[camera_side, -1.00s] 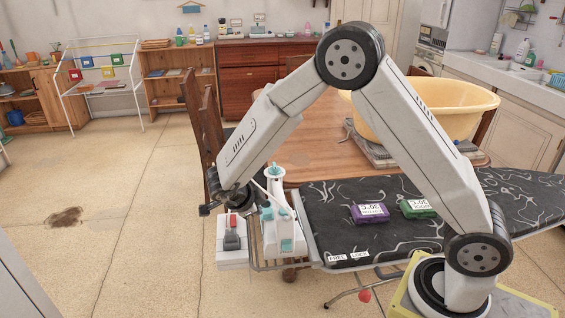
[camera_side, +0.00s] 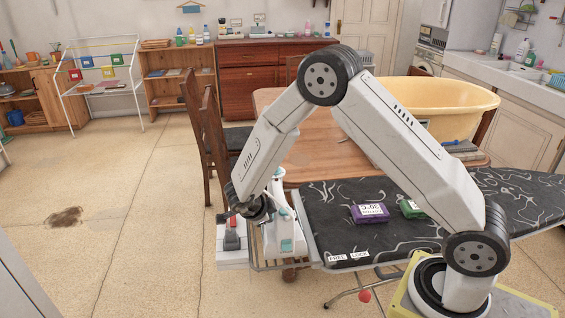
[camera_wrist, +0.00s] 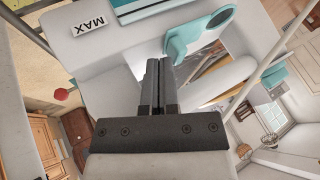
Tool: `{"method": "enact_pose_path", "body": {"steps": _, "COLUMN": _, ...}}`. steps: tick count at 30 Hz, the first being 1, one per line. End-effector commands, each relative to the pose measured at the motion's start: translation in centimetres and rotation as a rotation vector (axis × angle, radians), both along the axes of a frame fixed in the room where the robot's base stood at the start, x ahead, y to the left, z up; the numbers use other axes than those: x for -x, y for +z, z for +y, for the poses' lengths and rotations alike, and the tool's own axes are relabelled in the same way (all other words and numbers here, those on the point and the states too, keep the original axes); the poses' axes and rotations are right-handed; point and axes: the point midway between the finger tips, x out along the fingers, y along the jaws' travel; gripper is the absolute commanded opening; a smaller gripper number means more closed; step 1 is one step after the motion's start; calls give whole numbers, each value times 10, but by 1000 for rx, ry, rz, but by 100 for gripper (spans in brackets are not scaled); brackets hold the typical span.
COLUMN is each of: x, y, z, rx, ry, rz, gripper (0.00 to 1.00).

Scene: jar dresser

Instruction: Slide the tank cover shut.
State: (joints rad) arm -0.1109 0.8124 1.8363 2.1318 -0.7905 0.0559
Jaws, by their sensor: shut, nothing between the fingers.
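The white and teal steam iron (camera_side: 284,232) stands on the rack at the left end of the ironing board, partly hidden by my arm. In the wrist view, its white body (camera_wrist: 110,55) fills the upper middle and carries a MAX label (camera_wrist: 89,25). A teal piece with a rounded tab (camera_wrist: 195,35), which looks like the tank cover, lies just beyond my fingertips. I cannot tell how far open it is. My gripper (camera_side: 268,211) is shut and empty beside the upper part of the iron. In the wrist view, its fingertips (camera_wrist: 160,65) are close to the teal piece; contact is unclear.
The black patterned ironing board (camera_side: 330,220) holds a purple box (camera_side: 370,213) and a green box (camera_side: 411,208). A white block with a red and grey top (camera_side: 232,246) sits left of the iron. A wooden chair (camera_side: 215,140) and table (camera_side: 300,155) stand behind.

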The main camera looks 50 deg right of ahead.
Motion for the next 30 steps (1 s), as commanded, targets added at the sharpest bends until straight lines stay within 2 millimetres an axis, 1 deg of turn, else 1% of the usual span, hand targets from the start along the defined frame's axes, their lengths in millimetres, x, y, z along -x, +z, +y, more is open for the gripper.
{"method": "enact_pose_path", "body": {"steps": 4, "x": -1, "y": 0, "z": -1, "rx": 0, "ry": -1, "rz": -1, "gripper": 0}}
{"method": "enact_pose_path", "body": {"steps": 7, "x": -6, "y": 0, "z": -6, "rx": 0, "ry": -2, "rz": -2, "gripper": 0}}
{"method": "enact_pose_path", "body": {"steps": 15, "x": -32, "y": 0, "z": -32, "rx": -1, "ry": -3, "rz": -1, "gripper": 0}}
{"method": "enact_pose_path", "body": {"steps": 18, "x": -39, "y": 0, "z": -39, "rx": -1, "ry": -2, "rz": -1, "gripper": 0}}
{"method": "enact_pose_path", "body": {"steps": 30, "x": -42, "y": 1, "z": -42, "rx": 1, "ry": 0, "rz": -1, "gripper": 0}}
